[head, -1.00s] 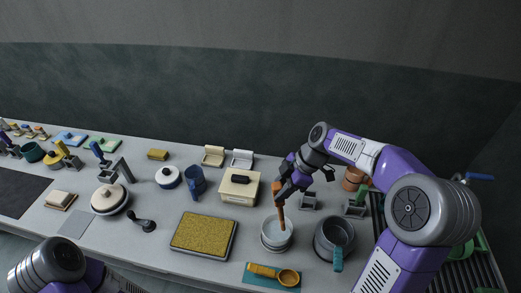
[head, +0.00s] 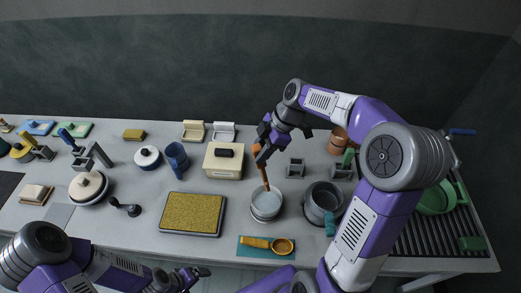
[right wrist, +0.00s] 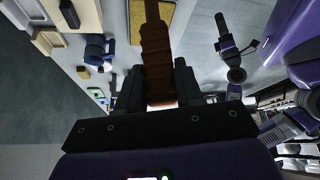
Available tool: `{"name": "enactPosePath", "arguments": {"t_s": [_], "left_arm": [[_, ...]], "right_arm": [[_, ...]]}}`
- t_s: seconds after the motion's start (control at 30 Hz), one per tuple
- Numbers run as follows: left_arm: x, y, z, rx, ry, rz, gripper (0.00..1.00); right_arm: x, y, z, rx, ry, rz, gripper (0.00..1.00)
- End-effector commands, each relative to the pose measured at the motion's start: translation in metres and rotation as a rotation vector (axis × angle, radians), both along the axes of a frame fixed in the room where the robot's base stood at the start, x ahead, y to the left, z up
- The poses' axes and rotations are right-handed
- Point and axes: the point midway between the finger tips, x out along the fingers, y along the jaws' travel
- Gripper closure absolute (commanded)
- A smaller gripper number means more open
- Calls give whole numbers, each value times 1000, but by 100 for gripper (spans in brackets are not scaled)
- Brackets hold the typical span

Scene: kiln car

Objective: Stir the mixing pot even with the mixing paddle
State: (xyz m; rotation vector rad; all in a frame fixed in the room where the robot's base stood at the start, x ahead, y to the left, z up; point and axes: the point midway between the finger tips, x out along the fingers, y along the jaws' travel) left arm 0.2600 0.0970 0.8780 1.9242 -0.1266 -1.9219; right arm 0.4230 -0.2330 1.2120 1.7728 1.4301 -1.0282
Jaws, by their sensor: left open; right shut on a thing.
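The mixing pot (head: 266,212), a pale round vessel, stands on the bench right of centre in the head view. The mixing paddle (head: 262,173) is orange-brown and tilted, its lower end at the pot's mouth; how deep it reaches is unclear. My right gripper (head: 261,153) is shut on the paddle's upper part, above and behind the pot. In the right wrist view the ridged paddle handle (right wrist: 157,58) sits between the fingers of the right gripper (right wrist: 158,88). My left gripper (head: 190,277) is open and empty at the front edge, lower left of the pot.
A grey jug (head: 322,200) with a teal handle stands close right of the pot. An orange scoop (head: 281,246) lies on a teal mat in front. A yellow tray (head: 192,214) lies to the left, and a cream box (head: 223,165) stands behind left.

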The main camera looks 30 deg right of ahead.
Motion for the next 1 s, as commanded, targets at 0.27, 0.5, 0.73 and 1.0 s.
{"name": "enactPosePath", "arguments": {"t_s": [0.27, 0.5, 0.73, 1.0], "left_arm": [[0, 0, -25, 0, 0, 0, 6], [0, 0, -44, 0, 0, 0, 6], [0, 0, -61, 0, 0, 0, 6], [0, 0, -80, 0, 0, 0, 6]], "right_arm": [[0, 0, -26, 1, 0, 0, 100], [0, 0, -45, 1, 0, 0, 100], [0, 0, -63, 1, 0, 0, 100], [0, 0, -85, 1, 0, 0, 100]]}}
